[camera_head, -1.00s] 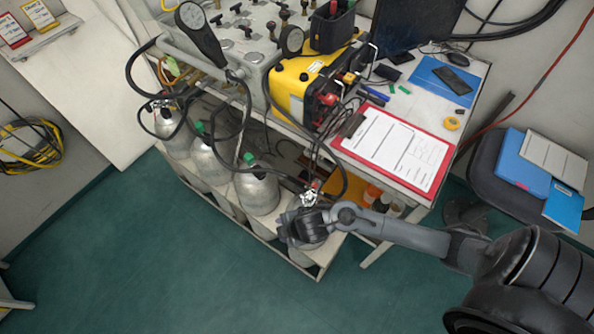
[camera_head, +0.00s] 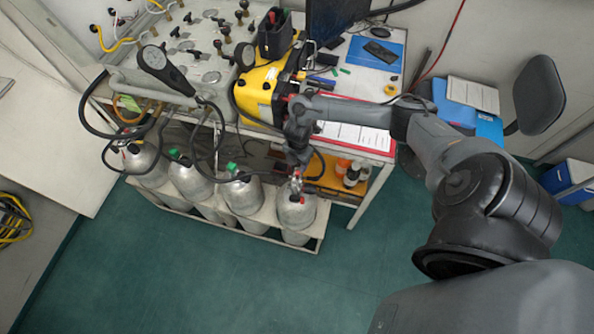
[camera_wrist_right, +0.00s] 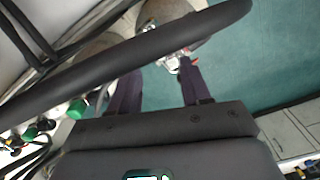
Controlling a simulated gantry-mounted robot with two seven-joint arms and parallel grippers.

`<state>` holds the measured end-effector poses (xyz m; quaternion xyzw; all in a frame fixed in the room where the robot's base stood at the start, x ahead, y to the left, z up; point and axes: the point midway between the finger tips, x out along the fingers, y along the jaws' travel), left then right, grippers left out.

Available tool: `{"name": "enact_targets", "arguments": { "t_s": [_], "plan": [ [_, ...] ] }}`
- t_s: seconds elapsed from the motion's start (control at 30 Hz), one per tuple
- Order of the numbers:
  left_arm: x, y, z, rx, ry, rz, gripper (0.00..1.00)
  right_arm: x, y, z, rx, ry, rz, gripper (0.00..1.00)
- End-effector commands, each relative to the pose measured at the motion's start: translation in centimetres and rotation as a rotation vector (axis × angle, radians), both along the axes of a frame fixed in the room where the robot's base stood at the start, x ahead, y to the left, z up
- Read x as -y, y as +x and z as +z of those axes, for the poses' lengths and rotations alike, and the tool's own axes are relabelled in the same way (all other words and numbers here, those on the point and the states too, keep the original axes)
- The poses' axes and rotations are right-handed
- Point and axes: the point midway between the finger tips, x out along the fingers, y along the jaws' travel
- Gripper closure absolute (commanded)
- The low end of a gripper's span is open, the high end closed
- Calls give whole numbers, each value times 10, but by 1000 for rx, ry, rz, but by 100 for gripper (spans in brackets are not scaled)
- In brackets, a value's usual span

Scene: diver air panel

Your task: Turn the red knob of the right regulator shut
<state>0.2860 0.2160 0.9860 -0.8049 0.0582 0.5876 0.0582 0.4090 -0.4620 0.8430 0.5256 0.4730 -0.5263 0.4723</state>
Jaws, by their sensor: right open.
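The right regulator (camera_head: 296,184) is a small silver fitting on top of the rightmost grey cylinder (camera_head: 297,212). Small red spots show on it, but my gripper covers part of it in the head view. In the right wrist view the regulator (camera_wrist_right: 172,62) lies beyond my fingertips, and its small red knob (camera_wrist_right: 195,60) shows near the right finger's tip. My right gripper (camera_head: 298,163) points down just above the regulator. In the wrist view the gripper (camera_wrist_right: 159,68) has its dark fingers apart with nothing held between them. My left gripper is not in view.
A thick black hose (camera_wrist_right: 120,60) crosses the wrist view in front of the fingers. Several other cylinders (camera_head: 240,192), one with a green knob (camera_head: 232,168), stand to the left in the rack. The yellow unit (camera_head: 258,92) and clipboard (camera_head: 352,136) lie on the bench above.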

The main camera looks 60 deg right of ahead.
Motion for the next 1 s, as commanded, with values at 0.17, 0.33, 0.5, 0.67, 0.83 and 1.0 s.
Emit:
{"name": "enact_targets", "arguments": {
  "t_s": [0.17, 0.33, 0.5, 0.67, 0.83, 1.0],
  "plan": [
    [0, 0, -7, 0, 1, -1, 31, 0, 0, -31, -1, 0, -2, 52],
    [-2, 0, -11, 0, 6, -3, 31, -1, 0, -50, -1, 0, -1, 52],
    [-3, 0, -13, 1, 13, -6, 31, -1, 0, -59, 1, 0, 0, 52],
    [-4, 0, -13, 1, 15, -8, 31, 0, 0, -61, 1, -1, 1, 52],
    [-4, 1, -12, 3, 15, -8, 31, 0, 0, -61, 1, -1, 1, 52],
    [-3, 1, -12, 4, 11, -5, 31, 0, 0, -61, 1, -1, 1, 78]
  ]
}}
